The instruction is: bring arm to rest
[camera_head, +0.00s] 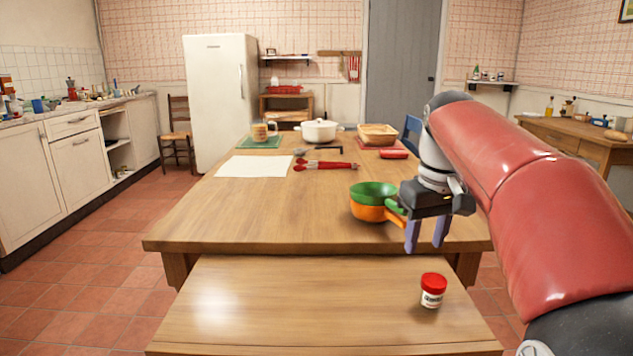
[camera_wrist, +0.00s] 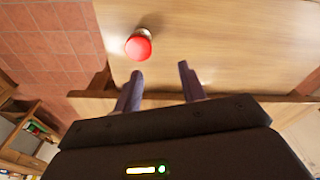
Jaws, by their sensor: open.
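My gripper (camera_head: 427,235) is open and empty. In the head view it hangs fingers-down above the front edge of the large wooden table, with my red arm reaching in from the right. In the wrist view my gripper (camera_wrist: 161,88) shows its two fingers apart with nothing between them. A small jar with a red lid (camera_head: 432,290) stands upright on the low wooden bench, below and apart from my fingers. The jar also shows in the wrist view (camera_wrist: 138,47), beyond the left fingertip.
Green and orange pans (camera_head: 373,195) sit stacked on the large table (camera_head: 230,230), just left of my gripper. Farther back are a white sheet (camera_head: 255,167), red utensils (camera_head: 326,165), a white pot (camera_head: 318,130) and a basket (camera_head: 378,133). The bench's (camera_head: 270,310) left part is clear.

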